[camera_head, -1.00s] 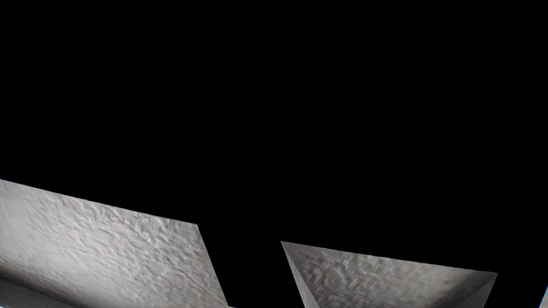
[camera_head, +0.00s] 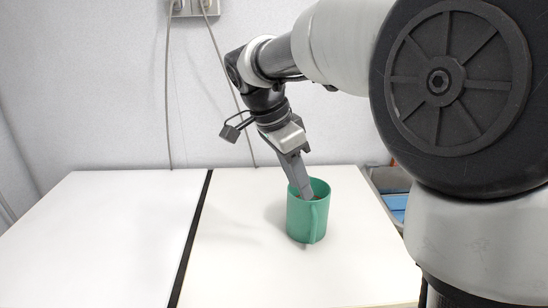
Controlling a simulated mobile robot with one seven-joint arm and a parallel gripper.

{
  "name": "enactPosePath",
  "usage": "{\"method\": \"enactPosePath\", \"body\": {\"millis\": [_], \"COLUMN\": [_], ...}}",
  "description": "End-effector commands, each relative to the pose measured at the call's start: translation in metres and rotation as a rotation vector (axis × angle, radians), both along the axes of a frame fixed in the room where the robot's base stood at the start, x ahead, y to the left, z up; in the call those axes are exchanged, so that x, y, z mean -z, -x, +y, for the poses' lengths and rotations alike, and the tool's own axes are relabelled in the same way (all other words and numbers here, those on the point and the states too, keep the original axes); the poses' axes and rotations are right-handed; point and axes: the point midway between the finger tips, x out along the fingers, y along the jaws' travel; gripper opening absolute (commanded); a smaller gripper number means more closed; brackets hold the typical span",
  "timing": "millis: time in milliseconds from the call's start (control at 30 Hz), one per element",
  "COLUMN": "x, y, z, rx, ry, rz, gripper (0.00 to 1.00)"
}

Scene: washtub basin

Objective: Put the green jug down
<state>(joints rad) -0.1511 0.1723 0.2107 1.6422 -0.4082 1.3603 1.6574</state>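The green jug (camera_head: 300,222) is upright over the right white tabletop panel (camera_head: 240,262), with its handle facing the camera. I cannot tell for sure whether its base touches the panel or hangs just above it.
A dark gap (camera_head: 192,240) separates the left white panel (camera_head: 95,235) from the right one. Both panels are otherwise clear. A bin with blue contents (camera_head: 394,200) is beyond the right edge. Cables (camera_head: 168,90) hang from a wall socket (camera_head: 195,7).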

Motion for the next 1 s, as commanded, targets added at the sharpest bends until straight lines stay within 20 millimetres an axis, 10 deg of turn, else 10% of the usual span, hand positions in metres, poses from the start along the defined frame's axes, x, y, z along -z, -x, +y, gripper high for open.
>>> {"method": "enactPosePath", "body": {"millis": [1000], "x": [0.133], "y": [-0.035], "z": [-0.032], "rx": [0.172], "ry": [0.023], "rz": [-0.033], "gripper": [0.33]}}
